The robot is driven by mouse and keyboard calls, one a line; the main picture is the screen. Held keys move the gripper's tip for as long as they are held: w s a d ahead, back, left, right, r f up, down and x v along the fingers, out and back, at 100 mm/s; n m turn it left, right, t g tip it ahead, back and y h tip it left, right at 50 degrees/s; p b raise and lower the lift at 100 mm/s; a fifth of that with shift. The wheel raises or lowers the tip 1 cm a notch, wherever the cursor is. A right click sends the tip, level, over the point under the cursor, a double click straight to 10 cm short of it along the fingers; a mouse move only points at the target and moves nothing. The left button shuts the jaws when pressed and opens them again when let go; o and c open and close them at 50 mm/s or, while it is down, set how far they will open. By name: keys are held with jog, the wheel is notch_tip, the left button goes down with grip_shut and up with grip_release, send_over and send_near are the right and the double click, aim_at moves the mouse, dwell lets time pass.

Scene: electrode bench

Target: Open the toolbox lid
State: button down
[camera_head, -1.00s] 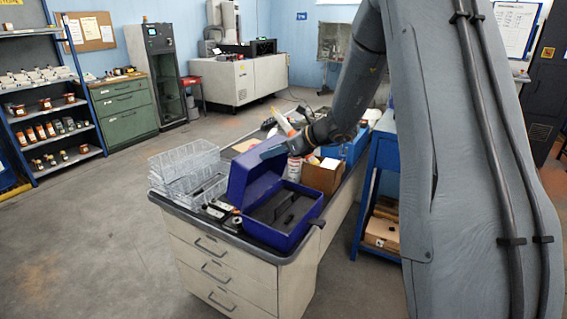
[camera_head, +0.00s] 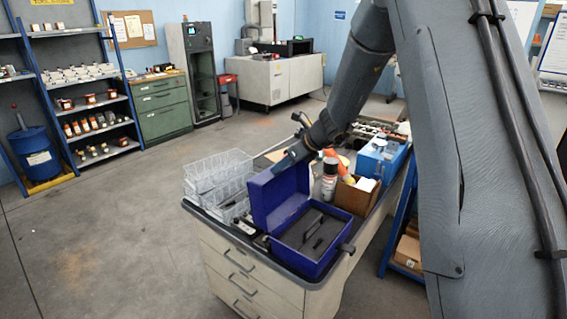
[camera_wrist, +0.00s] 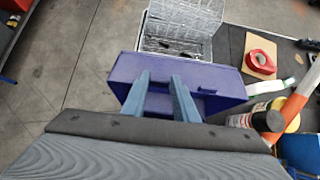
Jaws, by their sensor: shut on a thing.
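The blue toolbox (camera_head: 312,262) sits on the front end of the bench. Its lid (camera_head: 279,197) stands raised on its left side, and the dark foam inside (camera_head: 312,233) shows. In the wrist view the lid (camera_wrist: 211,77) lies under my fingers. My gripper (camera_head: 287,161) is at the lid's upper edge. In the wrist view my gripper (camera_wrist: 159,82) has its two fingers apart over the lid, with a strip of lid between them. The exact contact at the fingertips is hard to see.
The floor at left is clear.

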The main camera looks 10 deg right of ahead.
jog(key=shift+d+r, duration=0.1)
jog(key=shift+d, duration=0.2)
jog(key=c, duration=1.4)
grip_release()
jog(key=shift+d, duration=0.15)
jog(key=b+v, duration=0.2)
jog(key=v, duration=0.5)
jog(key=shift+s+r, duration=0.2)
jog(key=shift+s, duration=0.05)
